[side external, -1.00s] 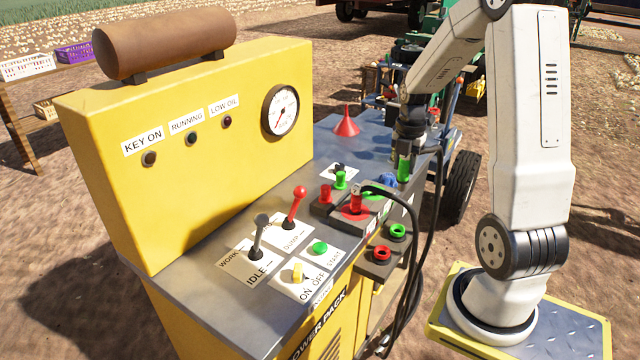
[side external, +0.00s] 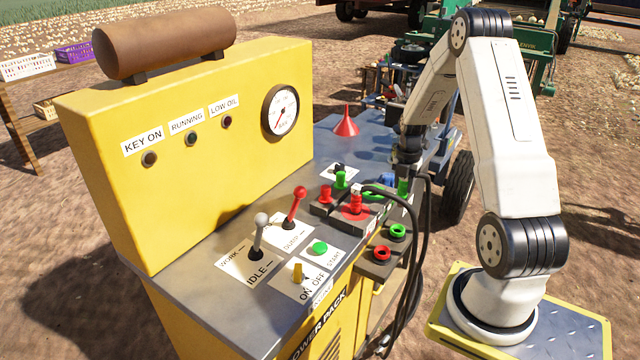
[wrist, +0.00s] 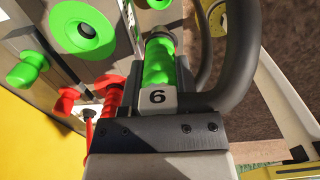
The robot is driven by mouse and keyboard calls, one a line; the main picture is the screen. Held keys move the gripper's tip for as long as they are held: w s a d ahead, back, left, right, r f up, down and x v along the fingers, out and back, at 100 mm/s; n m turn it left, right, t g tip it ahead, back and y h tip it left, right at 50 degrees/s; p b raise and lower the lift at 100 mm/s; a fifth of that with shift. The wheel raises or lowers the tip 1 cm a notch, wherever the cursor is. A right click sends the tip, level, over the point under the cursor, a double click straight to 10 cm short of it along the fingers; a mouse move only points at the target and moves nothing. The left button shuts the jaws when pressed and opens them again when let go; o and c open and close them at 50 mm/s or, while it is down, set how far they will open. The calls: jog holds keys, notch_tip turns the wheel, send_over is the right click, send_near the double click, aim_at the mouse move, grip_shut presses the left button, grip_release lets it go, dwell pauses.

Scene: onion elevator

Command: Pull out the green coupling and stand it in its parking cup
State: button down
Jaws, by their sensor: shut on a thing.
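My gripper (side external: 405,166) is shut on the green coupling (side external: 403,187), which hangs upright below the jaws near the panel's right edge. A green-ringed cup (side external: 398,230) sits on a lower block at the panel's front, below the coupling, and looks empty. The coupling's lower end is partly hidden, so I cannot tell if it touches anything.
A red-ringed cup (side external: 382,253) is next to the green one. Black hoses (side external: 426,230) hang on the right. A red funnel (side external: 346,122) stands behind, and levers (side external: 295,205) stand to the left.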

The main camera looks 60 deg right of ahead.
aim_at(402, 206)
jog(key=shift+d+f, duration=0.35)
jog(key=shift+f, duration=0.3)
jog(key=shift+d+f, duration=0.3)
jog(key=shift+f, duration=0.35)
jog(key=shift+f, duration=0.1)
jog(key=shift+f, duration=2.95)
jog(key=shift+f, duration=1.75)
dwell(0.6)
dwell(0.4)
grip_release()
jog(key=shift+w+r, duration=0.1)
jog(key=shift+r, duration=0.1)
